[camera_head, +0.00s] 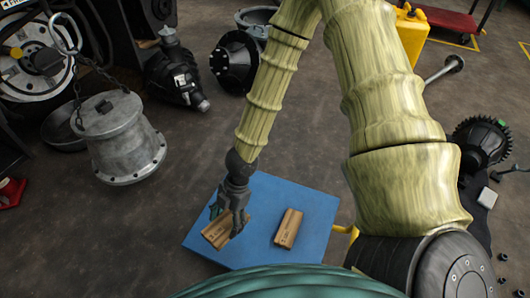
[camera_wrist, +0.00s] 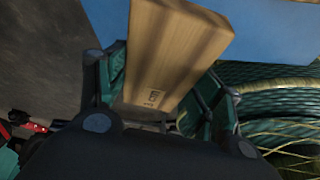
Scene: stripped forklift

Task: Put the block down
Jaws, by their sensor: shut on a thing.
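In the head view my gripper (camera_head: 233,208) is over the left part of a blue platform (camera_head: 266,186). It is shut on a wooden block (camera_head: 216,236), which lies at a slant between the fingers. The wrist view shows the same block (camera_wrist: 172,50), light brown with small dark printed marks, between the two dark green fingers (camera_wrist: 160,95). I cannot tell whether the block touches the blue surface. A second wooden block (camera_head: 288,228) lies on the right part of the blue platform, apart from my gripper.
A grey metal housing (camera_head: 122,140) with a chain stands on the floor at left. Dark machine parts (camera_head: 177,75) lie behind it. A toothed gear part (camera_head: 482,142) is at right. Blue surface between and behind the blocks is bare.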

